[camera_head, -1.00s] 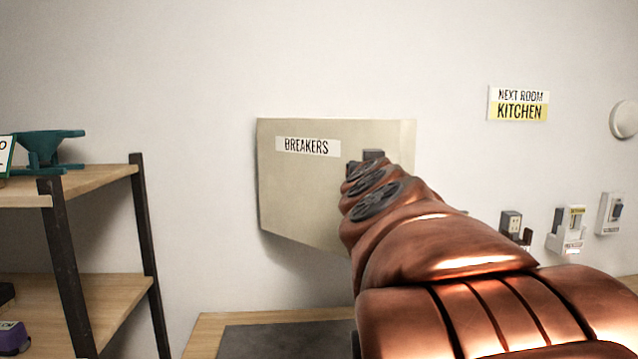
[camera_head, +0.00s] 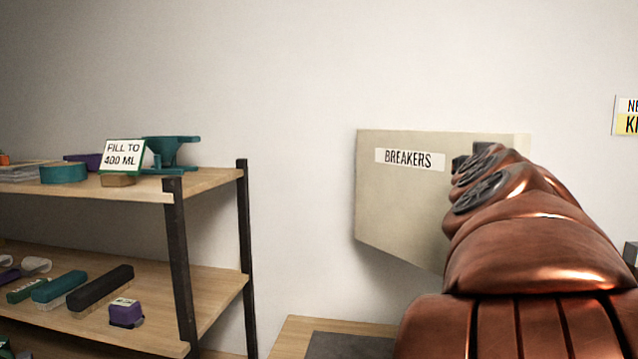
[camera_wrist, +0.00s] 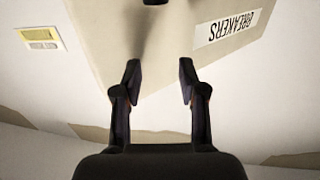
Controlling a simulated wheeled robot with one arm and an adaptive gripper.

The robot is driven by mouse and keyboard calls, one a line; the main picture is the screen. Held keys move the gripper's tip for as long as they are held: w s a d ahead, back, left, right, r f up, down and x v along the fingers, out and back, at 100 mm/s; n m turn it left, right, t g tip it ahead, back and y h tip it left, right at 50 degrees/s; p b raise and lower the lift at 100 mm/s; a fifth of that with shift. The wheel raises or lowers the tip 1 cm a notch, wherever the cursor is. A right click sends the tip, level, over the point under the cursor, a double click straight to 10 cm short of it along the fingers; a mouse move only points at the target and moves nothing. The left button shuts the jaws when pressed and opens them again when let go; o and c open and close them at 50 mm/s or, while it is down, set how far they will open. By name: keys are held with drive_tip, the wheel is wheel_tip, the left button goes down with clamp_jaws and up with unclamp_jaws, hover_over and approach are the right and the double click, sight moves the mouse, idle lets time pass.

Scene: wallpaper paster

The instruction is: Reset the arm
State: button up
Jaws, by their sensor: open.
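My copper-coloured arm reaches in from the lower right of the head view, toward a beige breaker box (camera_head: 400,205) on the wall. The box has a white "BREAKERS" label (camera_head: 410,159). In the wrist view my gripper (camera_wrist: 160,82) is open, its two dark fingers apart with nothing between them. The beige box face (camera_wrist: 150,40) shows beyond the fingertips, with its label (camera_wrist: 228,28) upside down. A small dark part (camera_wrist: 156,2) shows at the top edge. In the head view my arm hides the box's right part and most of my gripper.
A wooden shelf unit (camera_head: 215,180) with dark posts stands at the left, holding brushes, a teal stand (camera_head: 170,152) and a "FILL TO 400 ML" card (camera_head: 123,155). A wooden surface with a dark mat (camera_head: 350,345) lies below the box. A yellow-and-white sign (camera_head: 627,116) is at the right.

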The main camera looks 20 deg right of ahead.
drive_tip(key=w+a+f+n+g+y+p, duration=0.1)
drive_tip(key=w+a+f+n+y+p, duration=0.25)
drive_tip(key=a+f+y, duration=0.7)
drive_tip(key=s+a+f+n+g+y+p, duration=0.1)
drive_tip(key=s+a+f+g+p, duration=0.1)
drive_tip(key=s+a+f+g, duration=0.3)
drive_tip(key=s+a+f+n+g+y+p, duration=0.1)
drive_tip(key=s+a+f+g, duration=0.3)
drive_tip(key=s+a+f, duration=0.7)
wheel_tip(320, 180, down, 5)
drive_tip(key=shift+a+f+n+g+p, duration=0.1)
drive_tip(key=shift+a+n+g+p, duration=0.3)
drive_tip(key=shift+a+n+p, duration=0.35)
drive_tip(key=s+f+g, duration=0.1)
drive_tip(key=s, duration=0.2)
drive_tip(key=s+f+g+p, duration=0.1)
drive_tip(key=s+g, duration=0.1)
drive_tip(key=s, duration=0.2)
drive_tip(key=s+f+n+g, duration=0.1)
drive_tip(key=s, duration=0.3)
drive_tip(key=shift+s+f+g+h, duration=0.15)
drive_tip(key=shift+s+g+h, duration=0.1)
drive_tip(key=shift+g+h, duration=0.1)
drive_tip(key=shift+c, duration=0.3)
drive_tip(key=shift+s+d+f, duration=0.1)
drive_tip(key=shift+s, duration=0.3)
drive_tip(key=c, duration=0.7)
clamp_jaws()
